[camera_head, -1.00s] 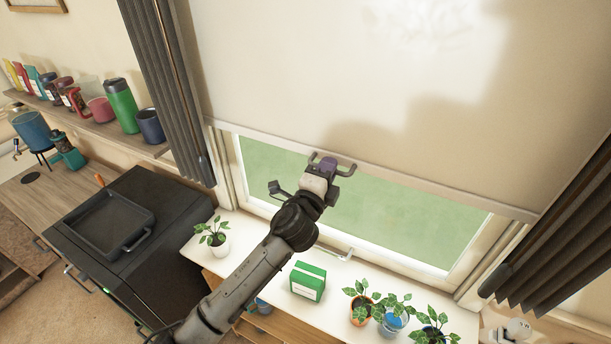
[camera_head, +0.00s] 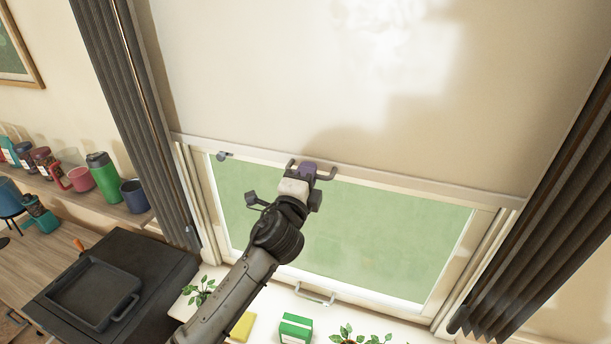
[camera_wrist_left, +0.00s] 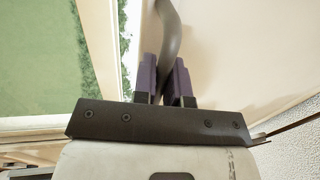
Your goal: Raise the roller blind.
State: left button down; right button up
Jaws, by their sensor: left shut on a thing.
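The cream roller blind (camera_head: 270,80) covers the upper part of the window, and its bottom bar (camera_head: 440,186) sits above the green-tinted pane (camera_head: 370,235). A dark handle (camera_head: 326,174) is on the bottom bar near its middle. My left gripper (camera_head: 308,169) is at this handle, its purple fingers shut on it. In the left wrist view the fingers (camera_wrist_left: 165,82) close on the curved grey handle bar (camera_wrist_left: 169,35), with the blind (camera_wrist_left: 225,50) to the right. My right gripper is not in view.
Dark curtains (camera_head: 135,110) hang on both sides of the window. The white sill below holds potted plants (camera_head: 200,291), a green box (camera_head: 296,328) and a yellow thing (camera_head: 242,326).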

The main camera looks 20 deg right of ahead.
pick_arm(q)
jog(key=c, duration=1.2)
grip_release()
jog(key=shift+s+a+f, duration=0.1)
jog(key=shift+s+a, duration=0.1)
jog(key=shift+b+v, duration=2.5)
jog(key=shift+v, duration=4.1)
